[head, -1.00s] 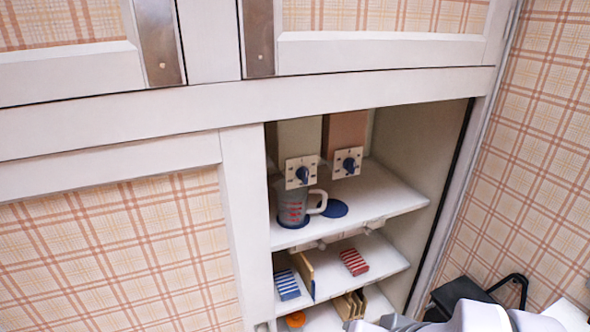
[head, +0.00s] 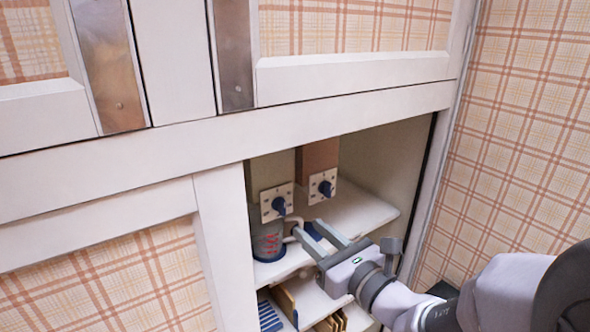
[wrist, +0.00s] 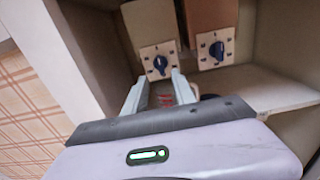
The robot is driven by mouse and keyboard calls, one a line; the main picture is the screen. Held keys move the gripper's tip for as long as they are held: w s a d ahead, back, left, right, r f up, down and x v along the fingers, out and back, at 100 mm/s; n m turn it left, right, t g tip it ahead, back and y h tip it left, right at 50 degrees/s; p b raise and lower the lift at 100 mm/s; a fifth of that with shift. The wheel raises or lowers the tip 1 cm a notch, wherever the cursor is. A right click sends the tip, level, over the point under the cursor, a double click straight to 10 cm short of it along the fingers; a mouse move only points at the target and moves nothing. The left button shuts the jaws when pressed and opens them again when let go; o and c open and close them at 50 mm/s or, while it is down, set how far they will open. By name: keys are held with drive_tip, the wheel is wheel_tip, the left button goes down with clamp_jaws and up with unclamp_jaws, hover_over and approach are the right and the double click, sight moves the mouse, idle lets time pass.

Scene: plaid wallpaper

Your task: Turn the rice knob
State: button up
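Two dispensers hang in the open cabinet, each with a pale square plate and a dark blue knob. The left knob (head: 278,204) and right knob (head: 325,188) also show in the wrist view, left (wrist: 159,63) and right (wrist: 216,50). I cannot read which is the rice knob. A clear measuring cup (head: 267,243) with red marks stands below the left dispenser. My gripper (head: 312,222) is open and empty, in front of and below the knobs. In the wrist view its fingers (wrist: 157,82) point toward the left knob, apart from it.
A blue disc lies on the upper shelf (head: 352,212), right of the cup and partly hidden by my gripper. Lower shelves hold a blue striped item (head: 269,316) and boards (head: 286,302). The cabinet's left post (head: 222,235) stands close by. The upper shelf's right side is clear.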

sight(284, 208)
drive_tip(key=p+x, duration=0.3)
drive_tip(key=x, duration=0.6)
drive_tip(key=shift+w+a, duration=0.3)
clamp_jaws()
